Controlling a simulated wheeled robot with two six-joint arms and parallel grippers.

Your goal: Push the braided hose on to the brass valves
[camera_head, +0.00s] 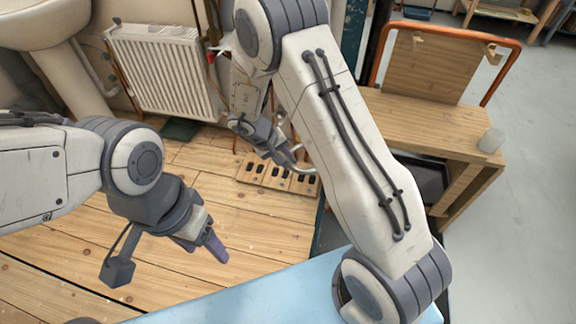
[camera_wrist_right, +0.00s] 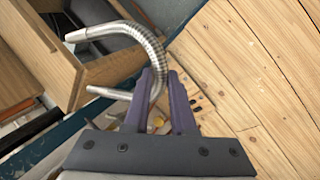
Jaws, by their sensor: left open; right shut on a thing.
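The braided hose (camera_wrist_right: 146,42) is a silvery, ribbed, curved tube in the right wrist view. It bends over in an arc, with smooth metal ends to the left. My right gripper (camera_wrist_right: 165,82) is shut on it, between two purple fingers. In the head view, the hose (camera_head: 297,158) shows as a small pale curve beside my right gripper (camera_head: 283,153), above the slotted wooden board. Small brass-coloured parts (camera_wrist_right: 157,123) show between the fingers, perhaps the valves; they are mostly hidden. My left gripper (camera_head: 206,246) is open and empty over the floor.
The wooden board with dark slots (camera_head: 253,174) lies on the plank floor below the right gripper. A white radiator (camera_head: 160,70) and a basin (camera_head: 40,22) stand at the back left. A wooden bench (camera_head: 432,130) with a cup (camera_head: 491,140) is at the right. Floor planks at left are clear.

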